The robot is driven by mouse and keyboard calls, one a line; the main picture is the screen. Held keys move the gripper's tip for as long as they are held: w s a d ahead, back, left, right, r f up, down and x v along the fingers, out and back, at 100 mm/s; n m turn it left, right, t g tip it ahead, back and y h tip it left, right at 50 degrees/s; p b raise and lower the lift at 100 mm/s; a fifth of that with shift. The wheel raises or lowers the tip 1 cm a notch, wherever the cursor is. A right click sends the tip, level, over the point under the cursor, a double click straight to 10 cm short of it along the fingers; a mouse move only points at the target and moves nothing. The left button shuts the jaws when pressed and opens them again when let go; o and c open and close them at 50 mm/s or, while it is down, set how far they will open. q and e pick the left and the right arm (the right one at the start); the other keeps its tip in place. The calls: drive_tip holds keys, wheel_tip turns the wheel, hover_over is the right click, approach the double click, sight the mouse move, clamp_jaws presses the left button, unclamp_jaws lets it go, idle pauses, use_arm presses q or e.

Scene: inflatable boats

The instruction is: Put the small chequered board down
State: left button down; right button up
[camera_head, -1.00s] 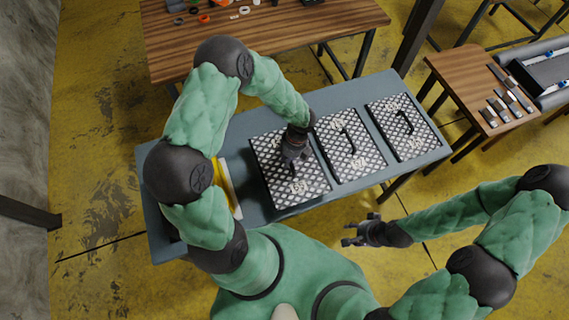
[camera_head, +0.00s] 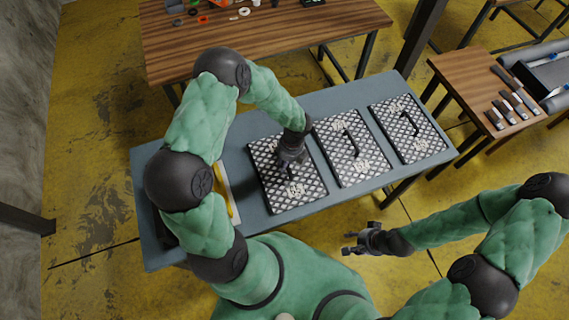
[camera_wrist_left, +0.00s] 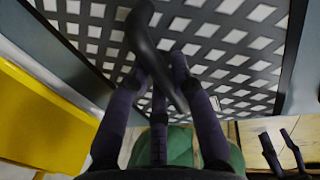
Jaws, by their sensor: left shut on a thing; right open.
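Three black-and-white chequered boards with dark handles are over the grey-blue table (camera_head: 240,207). My left gripper (camera_head: 290,160) is above the leftmost chequered board (camera_head: 300,195) and shut on its handle (camera_wrist_left: 147,35). In the left wrist view, the fingers close around the handle in front of the chequered face (camera_wrist_left: 225,50). The board looks level and close to the table top; I cannot tell whether it touches. The middle board (camera_head: 365,155) and the right board (camera_head: 418,140) lie beside it. My right gripper (camera_head: 352,244) is open and empty, in front of the table.
A yellow-and-white item (camera_head: 229,195) lies left of the leftmost board; it shows yellow in the left wrist view (camera_wrist_left: 40,115). A wooden table (camera_head: 260,45) with small parts stands behind. A smaller wooden table (camera_head: 465,80) with tools stands at the right.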

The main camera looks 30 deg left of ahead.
use_arm(q)
drive_tip(key=shift+f, duration=0.1)
drive_tip(key=c, duration=1.1)
unclamp_jaws()
drive_tip(key=shift+r, duration=0.4)
drive_tip(key=r+p, duration=0.1)
drive_tip(key=r, duration=0.2)
drive_tip(key=w+d+r, duration=0.1)
drive_tip(key=r, duration=0.3)
drive_tip(key=r+p, duration=0.1)
drive_tip(key=r, duration=0.3)
drive_tip(key=shift+w+d+r+p, duration=0.1)
drive_tip(key=shift+w+d+p, duration=0.2)
drive_tip(key=shift+w, duration=0.05)
